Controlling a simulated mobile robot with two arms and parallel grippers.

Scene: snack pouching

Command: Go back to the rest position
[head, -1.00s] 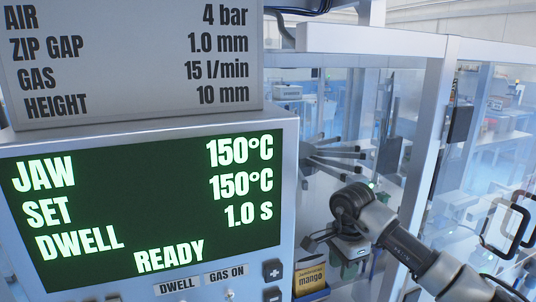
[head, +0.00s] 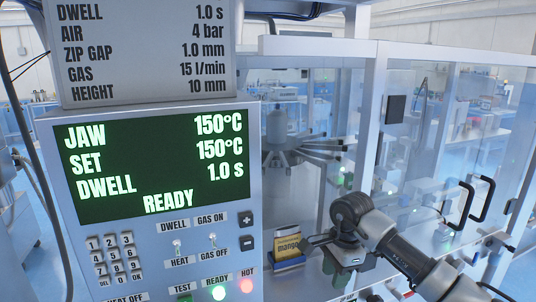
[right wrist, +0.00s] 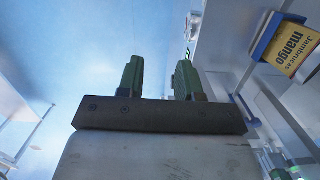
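My right gripper (head: 338,272) hangs at the lower middle right of the head view, in front of the glass-walled machine. Its two green fingers stand apart with nothing between them in the right wrist view (right wrist: 159,78), so it is open and empty. My left gripper is not in view. A yellow mango pouch (head: 288,246) stands in a blue holder (head: 289,264) just left of the right gripper. The pouch also shows at the upper right of the right wrist view (right wrist: 294,50), apart from the fingers.
A control panel (head: 150,238) fills the left of the head view, its green screen (head: 130,197) reading READY and 150°C. A settings plate (head: 150,42) is above it. Clear guard doors (head: 430,150) with black handles (head: 478,200) stand at the right. A grey rotary carousel (head: 278,135) is behind the glass.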

